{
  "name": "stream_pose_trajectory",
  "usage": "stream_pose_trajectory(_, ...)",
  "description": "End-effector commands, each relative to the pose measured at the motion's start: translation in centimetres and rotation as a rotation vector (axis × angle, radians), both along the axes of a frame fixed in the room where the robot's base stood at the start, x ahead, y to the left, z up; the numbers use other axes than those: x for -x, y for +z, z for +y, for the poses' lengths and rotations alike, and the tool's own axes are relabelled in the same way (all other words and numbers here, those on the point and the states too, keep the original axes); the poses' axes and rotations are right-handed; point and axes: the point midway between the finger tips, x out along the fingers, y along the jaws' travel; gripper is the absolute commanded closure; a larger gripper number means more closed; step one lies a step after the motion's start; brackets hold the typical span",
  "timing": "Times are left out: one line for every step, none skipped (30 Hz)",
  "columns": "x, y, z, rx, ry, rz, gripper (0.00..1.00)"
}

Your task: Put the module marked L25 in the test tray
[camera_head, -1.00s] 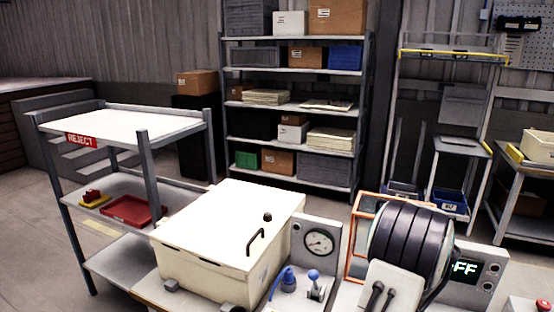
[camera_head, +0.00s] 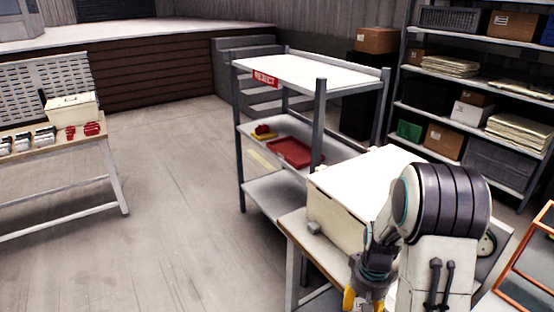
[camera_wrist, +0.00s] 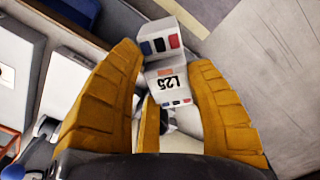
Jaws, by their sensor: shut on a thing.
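The module marked L25 (camera_wrist: 170,84) is a white block with its label upside down in the wrist view. It has red, blue and dark patches at its ends. My gripper (camera_wrist: 166,62) is shut on it, with a yellow finger on either side. In the head view my gripper (camera_head: 360,296) is low, in front of the cream box; the module cannot be made out there. I cannot make out a tray marked for testing in either view.
A grey cart with a red REJECT label (camera_head: 265,79) holds a red tray (camera_head: 294,152) on its middle shelf. The cream box (camera_head: 336,210) stands close to my arm. A bench with several modules (camera_head: 45,135) is at left. The floor between is clear.

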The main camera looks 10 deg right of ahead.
Motion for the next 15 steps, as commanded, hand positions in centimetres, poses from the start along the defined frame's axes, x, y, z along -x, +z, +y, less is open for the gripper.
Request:
stream_pose_trajectory(-1.4, -0.3, 1.6, 0.0, 0.042, 0.0, 0.88)
stream_pose_trajectory(-2.2, -0.5, 2.5, 0.0, 0.06, 0.0, 0.88)
stream_pose_trajectory(-3.2, -0.7, 3.6, 0.0, 0.086, -0.001, 0.88)
stream_pose_trajectory(-3.9, -0.9, 4.4, 0.0, 0.104, 0.0, 0.88)
stream_pose_trajectory(-4.7, -1.0, 5.2, 0.0, 0.123, -0.001, 0.88)
stream_pose_trajectory(-5.6, -1.2, 6.3, 0.0, 0.146, -0.001, 0.88)
stream_pose_trajectory(-6.3, -1.4, 7.0, 0.0, 0.164, -0.001, 0.88)
stream_pose_trajectory(-7.0, -1.5, 7.7, 0.0, 0.18, 0.0, 0.88)
stream_pose_trajectory(-7.7, -1.6, 8.6, 0.0, 0.199, -0.001, 0.88)
stream_pose_trajectory(-8.2, -1.7, 9.1, 0.0, 0.21, -0.001, 0.88)
stream_pose_trajectory(-8.6, -1.8, 9.5, 0.0, 0.221, 0.0, 0.88)
stream_pose_trajectory(-9.2, -1.9, 10.1, 0.0, 0.234, -0.001, 0.88)
stream_pose_trajectory(-9.5, -2.0, 10.5, 0.0, 0.242, -0.001, 0.88)
stream_pose_trajectory(-9.8, -2.0, 10.8, 0.0, 0.248, 0.0, 0.88)
stream_pose_trajectory(-10.1, -2.1, 11.1, 0.0, 0.256, 0.0, 0.88)
